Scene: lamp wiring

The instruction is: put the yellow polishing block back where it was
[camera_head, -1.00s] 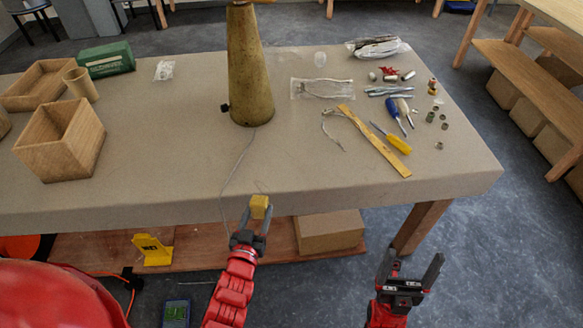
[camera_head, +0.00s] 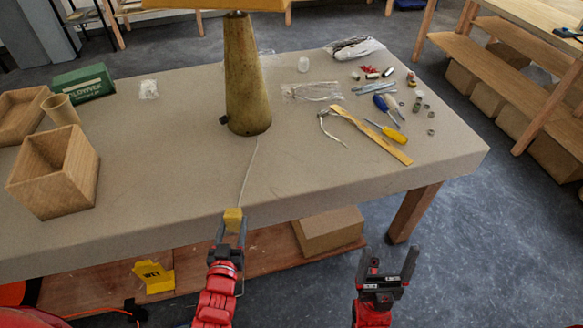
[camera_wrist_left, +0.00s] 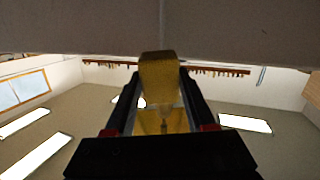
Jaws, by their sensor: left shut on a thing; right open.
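The yellow polishing block (camera_head: 233,219) is between the fingertips of my left gripper (camera_head: 231,228), which is shut on it. They are at the front edge of the table (camera_head: 330,190) in the head view. In the left wrist view the block (camera_wrist_left: 159,72) stands up between the two dark fingers, with the underside or edge of the table (camera_wrist_left: 70,28) above it. I cannot tell whether the block touches the table. My right gripper (camera_head: 389,265) is open and empty, in front of the table to the right.
A brass lamp (camera_head: 247,80) stands mid-table, its cord running to the front edge. Wooden boxes (camera_head: 55,175), a cup (camera_head: 60,110) and a green box (camera_head: 84,82) are at left. Screwdrivers (camera_head: 388,131), a wooden ruler (camera_head: 370,134) and small parts lie at right. The front middle is mostly clear.

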